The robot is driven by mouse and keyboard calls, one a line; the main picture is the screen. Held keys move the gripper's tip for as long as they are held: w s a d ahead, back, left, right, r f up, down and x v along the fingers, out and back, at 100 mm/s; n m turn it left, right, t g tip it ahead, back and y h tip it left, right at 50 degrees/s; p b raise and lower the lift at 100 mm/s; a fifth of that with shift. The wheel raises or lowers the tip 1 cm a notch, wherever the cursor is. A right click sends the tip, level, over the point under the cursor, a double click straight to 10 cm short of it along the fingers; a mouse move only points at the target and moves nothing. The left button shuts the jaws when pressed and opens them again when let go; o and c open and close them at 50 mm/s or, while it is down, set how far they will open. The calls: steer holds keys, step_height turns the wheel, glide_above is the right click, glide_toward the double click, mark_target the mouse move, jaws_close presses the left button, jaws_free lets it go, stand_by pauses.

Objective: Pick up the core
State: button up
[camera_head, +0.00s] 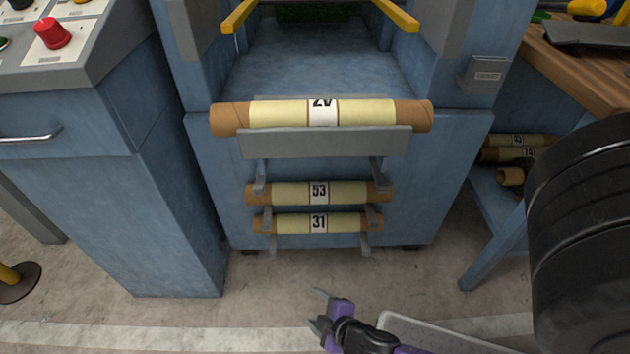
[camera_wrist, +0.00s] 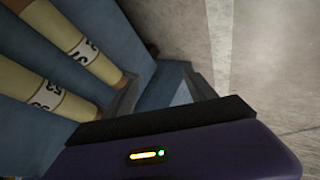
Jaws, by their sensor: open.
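Three cardboard cores, brown tubes with pale yellow sleeves and white number labels, lie level on grey brackets on the blue machine's front. The top core (camera_head: 275,115) is largest in view; its number is partly unreadable. Below it are core 53 (camera_head: 290,192) and core 31 (camera_head: 285,223). My purple and black gripper (camera_head: 317,309) is open and empty, low over the floor in the head view, apart from the cores. In the wrist view, two cores, one labelled 53 (camera_wrist: 40,90) and another (camera_wrist: 75,40), show at the upper left, beyond a dark finger.
A blue cabinet with a red button (camera_head: 52,33) stands at the left. A shelf at the right holds more tubes (camera_head: 515,153) under a wooden table (camera_head: 575,65). A large black ribbed object (camera_head: 585,230) fills the right edge.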

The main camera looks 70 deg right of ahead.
steer(key=w+d+r+g+h+p, duration=0.4)
steer(key=w+d+h+p, duration=0.15)
steer(key=d, duration=0.55)
steer(key=m+g+h+p, duration=0.2)
steer(key=g+h+p, duration=0.1)
steer(key=g+p, duration=0.1)
glide_toward(315, 198)
steer(key=f+x, duration=0.1)
steer(key=x, duration=0.3)
steer(key=shift+w+r+g, duration=0.2)
steer(key=shift+r+g, duration=0.1)
steer(key=shift+r, duration=0.15)
steer(key=b+x, duration=0.2)
steer(key=x, duration=0.5)
steer(key=shift+d+f, duration=0.1)
steer(key=shift+d, duration=0.25)
jaws_close()
